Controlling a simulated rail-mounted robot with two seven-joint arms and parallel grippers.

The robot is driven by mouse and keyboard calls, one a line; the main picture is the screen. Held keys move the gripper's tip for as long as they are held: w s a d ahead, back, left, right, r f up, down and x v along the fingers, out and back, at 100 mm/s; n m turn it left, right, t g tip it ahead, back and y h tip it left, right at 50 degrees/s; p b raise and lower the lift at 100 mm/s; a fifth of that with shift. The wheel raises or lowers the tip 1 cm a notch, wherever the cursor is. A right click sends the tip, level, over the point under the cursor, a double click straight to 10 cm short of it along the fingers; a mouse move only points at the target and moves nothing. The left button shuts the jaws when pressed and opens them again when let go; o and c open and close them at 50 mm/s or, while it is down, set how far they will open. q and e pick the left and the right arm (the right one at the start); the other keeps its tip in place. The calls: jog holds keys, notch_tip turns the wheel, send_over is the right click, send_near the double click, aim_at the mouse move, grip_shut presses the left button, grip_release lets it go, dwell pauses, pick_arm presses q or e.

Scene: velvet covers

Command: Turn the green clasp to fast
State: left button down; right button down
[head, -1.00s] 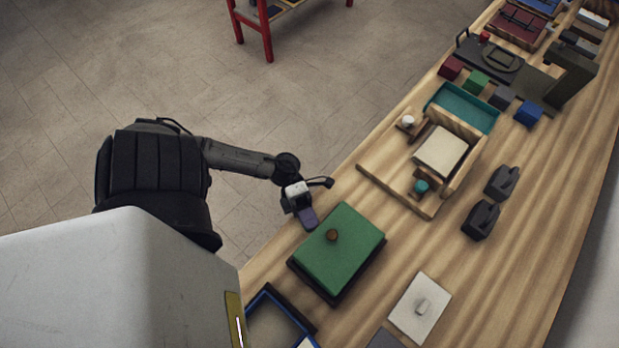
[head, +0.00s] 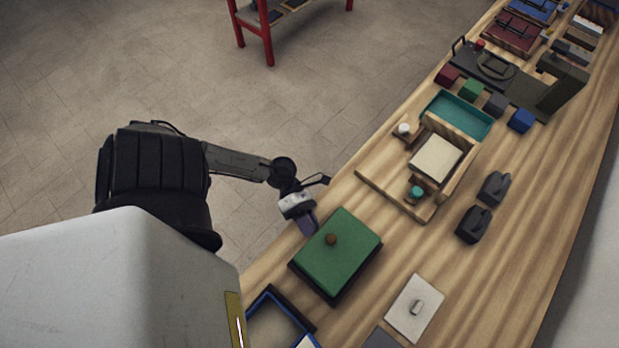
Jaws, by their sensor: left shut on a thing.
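A green cover (head: 343,262) with a round brown knob (head: 330,239) lies on a dark base near the left edge of the wooden table. My left gripper (head: 308,226) points down at the upper left edge of this green cover. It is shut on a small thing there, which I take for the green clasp. The clasp is hidden by the fingers, so its angle and any mark for fast cannot be seen. My right gripper is not in view.
A white plate with a small handle (head: 414,307) lies right of the cover. A blue-rimmed tray (head: 272,297) is below it. A wooden fixture with a teal knob (head: 416,192) and dark blocks (head: 473,224) stand further up. Bare table lies between them.

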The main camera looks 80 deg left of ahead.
pick_arm(q)
jog(key=m+t+y+p, duration=0.1)
jog(key=m, duration=0.2)
jog(key=shift+r+y, duration=0.1)
jog(key=shift+y, duration=0.3)
jog(key=shift+s+d+m+t+y, duration=0.1)
jog(key=shift+m+t+y, duration=0.5)
jog(key=shift+m+t, duration=0.8)
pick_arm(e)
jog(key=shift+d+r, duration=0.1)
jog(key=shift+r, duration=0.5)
pick_arm(q)
jog(key=shift+m, duration=0.4)
jog(key=c, duration=1.1)
grip_release()
jog(key=shift+s+a, duration=0.15)
jog(key=shift+a, duration=0.15)
jog(key=v, duration=1.3)
jog(key=shift+r, duration=0.35)
